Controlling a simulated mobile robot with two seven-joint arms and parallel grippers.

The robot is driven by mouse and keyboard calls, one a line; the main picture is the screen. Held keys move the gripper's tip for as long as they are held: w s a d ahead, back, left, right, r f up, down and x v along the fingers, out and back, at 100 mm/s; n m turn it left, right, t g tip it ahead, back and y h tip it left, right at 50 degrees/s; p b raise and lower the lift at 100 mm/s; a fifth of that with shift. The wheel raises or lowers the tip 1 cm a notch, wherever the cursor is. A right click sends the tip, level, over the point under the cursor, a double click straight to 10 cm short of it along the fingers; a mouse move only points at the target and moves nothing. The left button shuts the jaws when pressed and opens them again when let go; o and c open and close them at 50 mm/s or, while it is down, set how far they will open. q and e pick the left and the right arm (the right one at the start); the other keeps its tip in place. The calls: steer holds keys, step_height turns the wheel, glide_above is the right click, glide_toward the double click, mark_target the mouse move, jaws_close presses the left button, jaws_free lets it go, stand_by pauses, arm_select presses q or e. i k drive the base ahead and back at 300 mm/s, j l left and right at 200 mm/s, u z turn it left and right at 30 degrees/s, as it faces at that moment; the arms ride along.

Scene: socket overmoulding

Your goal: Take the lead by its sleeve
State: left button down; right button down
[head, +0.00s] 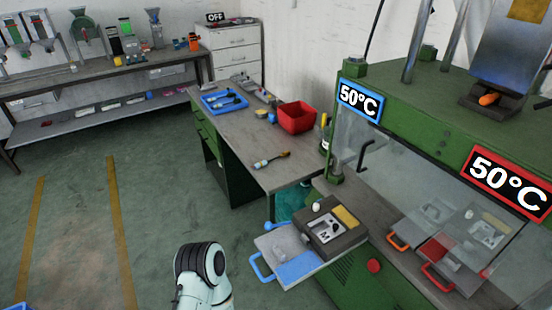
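A blue tray (206,104) lies on the workbench towards the back and holds a few dark, thin pieces with blue parts. These may be leads, but they are too small to make out a sleeve. A white and black link of my own arm rises at the bottom, left of the middle. Neither of my grippers shows, and nothing in view is held.
A red bin (297,117) stands on the workbench (240,138). The green press (440,110), with 50°C signs, fills the right side. An opened mould (335,229) with blue handles juts out before it. The floor (90,215) at left is clear.

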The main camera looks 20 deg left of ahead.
mark_target(258, 166)
steer(key=i+j, duration=0.1)
steer(key=j, duration=0.45)
steer(key=i+j, duration=0.1)
steer(key=j, duration=0.5)
steer(key=i+j, duration=0.1)
steer(key=j, duration=0.45)
steer(key=i+j, duration=0.1)
steer(key=j, duration=0.5)
